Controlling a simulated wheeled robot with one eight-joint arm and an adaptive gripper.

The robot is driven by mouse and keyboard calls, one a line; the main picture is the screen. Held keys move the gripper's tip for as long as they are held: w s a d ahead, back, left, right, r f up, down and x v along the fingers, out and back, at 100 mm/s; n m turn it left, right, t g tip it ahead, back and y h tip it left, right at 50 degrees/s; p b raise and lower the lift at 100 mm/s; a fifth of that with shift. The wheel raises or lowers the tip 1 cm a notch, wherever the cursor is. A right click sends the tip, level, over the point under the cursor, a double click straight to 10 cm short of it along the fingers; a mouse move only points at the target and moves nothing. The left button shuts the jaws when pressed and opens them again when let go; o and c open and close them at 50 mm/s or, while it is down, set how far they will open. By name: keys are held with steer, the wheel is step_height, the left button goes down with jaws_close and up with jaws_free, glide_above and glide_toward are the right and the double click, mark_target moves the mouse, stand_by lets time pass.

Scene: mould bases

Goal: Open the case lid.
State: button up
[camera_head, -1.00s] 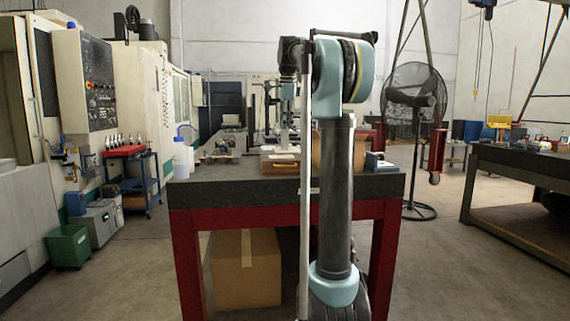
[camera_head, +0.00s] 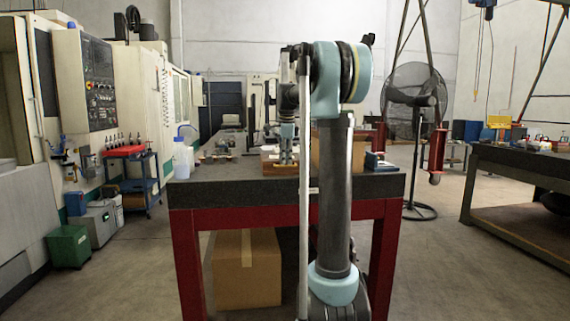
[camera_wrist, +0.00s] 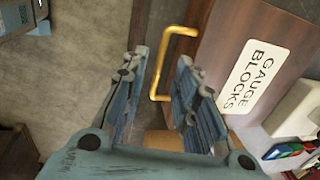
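The case is a brown wooden box (camera_head: 268,166) on the dark bench top, partly hidden behind my arm in the head view. In the wrist view, its brown face (camera_wrist: 222,55) carries a white "GAUGE BLOCKS" label (camera_wrist: 254,77) and a brass, U-shaped handle (camera_wrist: 160,65). My gripper (camera_wrist: 163,62) is open, with its two ribbed fingers apart. In the head view, my gripper (camera_head: 287,158) points down at the case. The lid's edge is not clear.
The dark bench top (camera_head: 235,188) has red legs. A white bottle (camera_head: 183,160) stands at its left, and a small blue-and-white box (camera_head: 376,161) at its right. In the wrist view, a white object (camera_wrist: 297,110) lies beyond the case.

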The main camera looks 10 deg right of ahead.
steer(key=shift+w+f, duration=0.15)
steer(key=shift+f, duration=0.7)
jaws_close()
